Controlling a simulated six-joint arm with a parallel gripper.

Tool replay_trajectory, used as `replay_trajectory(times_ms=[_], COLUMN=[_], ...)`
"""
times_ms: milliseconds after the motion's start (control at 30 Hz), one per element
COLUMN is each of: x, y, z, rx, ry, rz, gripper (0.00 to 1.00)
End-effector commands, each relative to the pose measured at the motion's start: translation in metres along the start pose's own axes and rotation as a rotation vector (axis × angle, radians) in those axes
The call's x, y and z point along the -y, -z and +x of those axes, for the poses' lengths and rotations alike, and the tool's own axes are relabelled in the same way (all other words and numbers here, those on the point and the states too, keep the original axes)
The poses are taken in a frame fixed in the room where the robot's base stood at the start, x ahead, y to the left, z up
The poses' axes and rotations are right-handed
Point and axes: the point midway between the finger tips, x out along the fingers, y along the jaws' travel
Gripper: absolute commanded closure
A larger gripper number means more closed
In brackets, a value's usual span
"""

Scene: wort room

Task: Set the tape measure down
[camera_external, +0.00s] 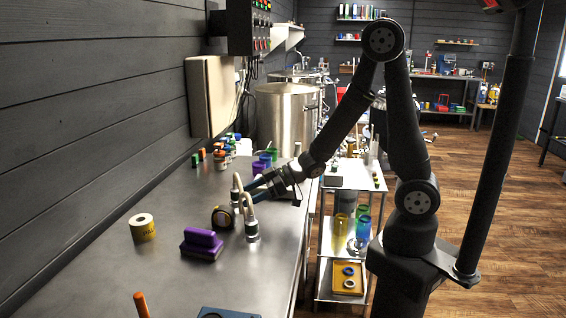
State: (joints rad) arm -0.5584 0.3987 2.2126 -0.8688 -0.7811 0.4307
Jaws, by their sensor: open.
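The tape measure, a small round black and yellow thing (222,217), is on the metal bench (180,272), between a purple-handled brush and a looped hose fitting. My gripper (250,190) is open above and to the right of it, close behind the fitting. The fitting partly hides my fingers, and I cannot tell whether they touch anything.
The looped hose fitting (252,230) stands close to my gripper. The purple brush (201,243) and a yellow-labelled roll (142,227) are to the left. Purple and green pieces (265,161) and small bottles (218,158) stand farther back. The bench's near-left part is clear.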

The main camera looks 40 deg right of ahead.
Motion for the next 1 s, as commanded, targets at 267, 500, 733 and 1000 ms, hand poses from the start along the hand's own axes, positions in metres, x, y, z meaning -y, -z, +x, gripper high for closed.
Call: replay_trajectory(times_ms=[267,500,733,1000], x=[0.001,0.000,0.001,0.000], y=[0.000,0.000,0.001,0.001], z=[0.046,0.061,0.090,0.111], rx=[0.001,0.001,0.001,0.001], ry=[0.002,0.000,0.001,-0.001], rz=[0.001,0.000,0.001,0.001], gripper=[0.35,0.35,0.35,0.35])
